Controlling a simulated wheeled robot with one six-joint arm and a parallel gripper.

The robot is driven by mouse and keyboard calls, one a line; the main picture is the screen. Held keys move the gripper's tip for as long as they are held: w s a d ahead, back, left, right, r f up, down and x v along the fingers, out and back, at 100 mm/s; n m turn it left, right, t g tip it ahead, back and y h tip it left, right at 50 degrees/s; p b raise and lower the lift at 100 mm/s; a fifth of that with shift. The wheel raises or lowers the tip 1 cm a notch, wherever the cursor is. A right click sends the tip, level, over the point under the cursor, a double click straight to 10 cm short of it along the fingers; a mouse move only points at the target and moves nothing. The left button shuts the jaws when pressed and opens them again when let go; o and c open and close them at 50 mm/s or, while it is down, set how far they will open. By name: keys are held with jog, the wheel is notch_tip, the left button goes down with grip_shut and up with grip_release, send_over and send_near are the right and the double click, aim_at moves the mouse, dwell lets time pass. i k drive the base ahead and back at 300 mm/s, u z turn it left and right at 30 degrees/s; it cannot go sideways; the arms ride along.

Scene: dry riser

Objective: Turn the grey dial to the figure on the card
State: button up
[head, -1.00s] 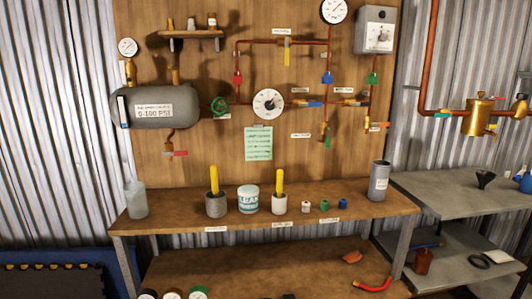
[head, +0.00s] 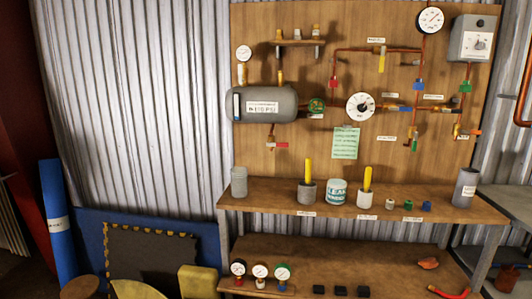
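A grey box (head: 471,40) hangs at the top right of the wooden board in the head view. My gripper is not in view.
A wooden bench (head: 290,195) below the board holds cups, a tub and small fittings. A lower shelf (head: 330,255) carries gauges and black blocks. A grey side table (head: 508,203) is at the right. A blue roll (head: 58,225) and mats stand at the left.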

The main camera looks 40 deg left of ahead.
aim_at(481, 45)
jog(key=u, duration=1.1)
jog(key=k, duration=0.15)
jog(key=z, duration=0.95)
jog(key=i, duration=1.35)
jog(key=u, duration=0.35)
